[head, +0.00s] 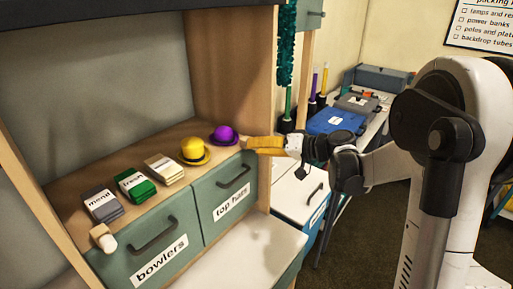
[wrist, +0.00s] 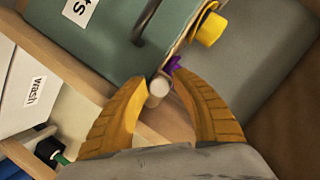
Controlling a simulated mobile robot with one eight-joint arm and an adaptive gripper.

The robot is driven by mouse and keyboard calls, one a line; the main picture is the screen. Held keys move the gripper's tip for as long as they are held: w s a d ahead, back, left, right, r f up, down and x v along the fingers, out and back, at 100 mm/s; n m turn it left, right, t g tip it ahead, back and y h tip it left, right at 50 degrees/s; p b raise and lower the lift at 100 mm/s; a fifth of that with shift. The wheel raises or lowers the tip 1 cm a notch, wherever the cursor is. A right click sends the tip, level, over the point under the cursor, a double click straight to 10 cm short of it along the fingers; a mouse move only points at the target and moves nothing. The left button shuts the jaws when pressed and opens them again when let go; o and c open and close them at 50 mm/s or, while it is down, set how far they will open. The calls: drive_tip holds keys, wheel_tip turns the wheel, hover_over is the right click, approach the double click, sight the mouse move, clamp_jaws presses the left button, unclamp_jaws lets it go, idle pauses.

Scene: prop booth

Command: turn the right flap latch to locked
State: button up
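The right flap, a grey-green panel labelled "top hats" (head: 213,185), stands closed below the shelf in the head view, its upper right corner hidden behind my gripper. My gripper (head: 252,146) has yellow fingers and reaches that corner from the right. In the wrist view the right flap latch (wrist: 159,86), a pale rounded peg, lies between the tips of my gripper (wrist: 160,84). The fingers are apart, with the peg close to both tips; I cannot tell if they touch it. The latch is hidden in the head view.
The left flap, "bowlers" (head: 150,248), has a pale latch (head: 103,237) at its upper left. A purple hat (head: 223,135) stands on the shelf just left of my gripper, near a yellow hat (head: 193,151) and card stacks (head: 134,185). A wooden post (head: 230,70) rises behind.

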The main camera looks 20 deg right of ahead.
clamp_jaws()
drive_tip(key=shift+m+y+b, duration=0.5)
drive_tip(key=shift+m+y, duration=0.1)
drive_tip(key=shift+m, duration=0.6)
drive_tip(key=m+y+b, duration=0.1)
drive_tip(key=m, duration=0.2)
drive_tip(key=shift+m+y+b, duration=0.3)
drive_tip(key=shift+m+y, duration=0.1)
drive_tip(key=m+y+b, duration=0.1)
drive_tip(key=m+b, duration=0.1)
drive_tip(key=m, duration=0.3)
drive_tip(key=shift+t, duration=0.4)
drive_tip(key=m+b, duration=0.1)
drive_tip(key=m, duration=0.1)
drive_tip(key=m+t+y, duration=0.1)
drive_tip(key=m, duration=0.2)
drive_tip(key=shift+r+t+b, duration=0.1)
drive_tip(key=shift+t+b, duration=0.2)
drive_tip(key=shift+b, duration=0.05)
